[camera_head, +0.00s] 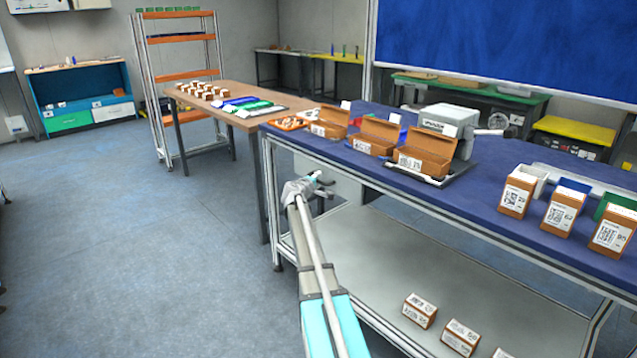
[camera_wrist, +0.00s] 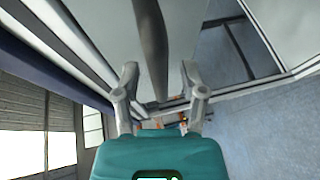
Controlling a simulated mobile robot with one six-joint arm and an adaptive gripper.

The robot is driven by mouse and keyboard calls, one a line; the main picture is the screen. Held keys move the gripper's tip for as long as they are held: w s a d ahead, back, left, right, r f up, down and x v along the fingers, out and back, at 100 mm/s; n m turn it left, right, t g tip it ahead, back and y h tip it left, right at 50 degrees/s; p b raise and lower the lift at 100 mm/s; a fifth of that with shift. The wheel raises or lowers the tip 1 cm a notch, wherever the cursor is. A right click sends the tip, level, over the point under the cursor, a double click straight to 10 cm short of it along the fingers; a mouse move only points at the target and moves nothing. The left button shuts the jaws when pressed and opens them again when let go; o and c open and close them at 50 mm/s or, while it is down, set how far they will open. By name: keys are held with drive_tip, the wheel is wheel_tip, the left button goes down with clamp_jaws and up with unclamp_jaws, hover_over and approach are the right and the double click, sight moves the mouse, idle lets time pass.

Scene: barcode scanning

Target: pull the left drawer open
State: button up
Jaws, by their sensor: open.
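The left drawer (camera_head: 347,188) is a light grey box under the left end of the blue-topped workbench. Its pale front fills the upper middle of the wrist view (camera_wrist: 205,25). A dark grey bar, which looks like its handle (camera_wrist: 152,45), runs down between my fingers there. My gripper (camera_head: 322,187) is at the drawer front in the head view, partly covering it. In the wrist view my gripper (camera_wrist: 160,75) is open, one finger on each side of the bar, with gaps visible. Whether the drawer is fully closed I cannot tell.
The blue workbench (camera_head: 470,208) carries open brown boxes (camera_head: 425,153), a white device (camera_head: 450,122) and labelled boxes on the right. Its lower shelf (camera_head: 400,262) holds small boxes. A wooden table (camera_head: 225,97) stands behind at left. The floor (camera_head: 130,250) at left is clear.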

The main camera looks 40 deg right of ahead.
drive_tip(key=shift+d, duration=0.1)
clamp_jaws()
drive_tip(key=shift+d, duration=0.15)
idle(0.4)
